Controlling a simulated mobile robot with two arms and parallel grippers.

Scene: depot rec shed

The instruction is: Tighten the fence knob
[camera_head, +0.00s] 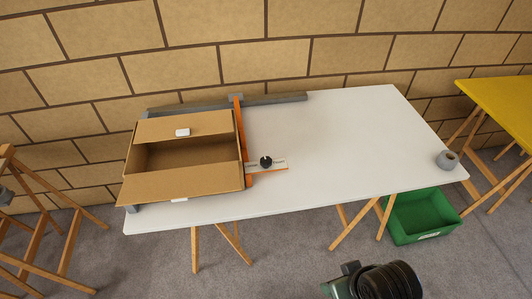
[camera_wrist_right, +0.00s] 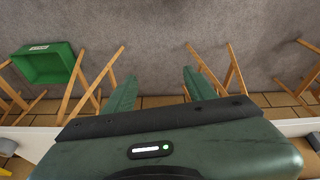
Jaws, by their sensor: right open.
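The black fence knob (camera_head: 266,161) sits on a light slotted plate (camera_head: 270,168) beside the orange fence bar (camera_head: 240,135) on the white table (camera_head: 340,140). I cannot tell from here how tight it is. The orange bar runs from a grey rail (camera_head: 280,100) at the back edge along the right side of an open cardboard box (camera_head: 185,185). My right gripper (camera_wrist_right: 160,78) is open and empty in the right wrist view, with its two green fingers apart over the carpet side. My left gripper is not in view.
A grey roll (camera_head: 447,160) stands at the table's right end. A green crate (camera_head: 425,214) is on the floor below it, near wooden trestle legs (camera_head: 360,222). A yellow table (camera_head: 505,100) is at right, a wooden trestle (camera_head: 40,210) at left. The tabletop right of the knob is clear.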

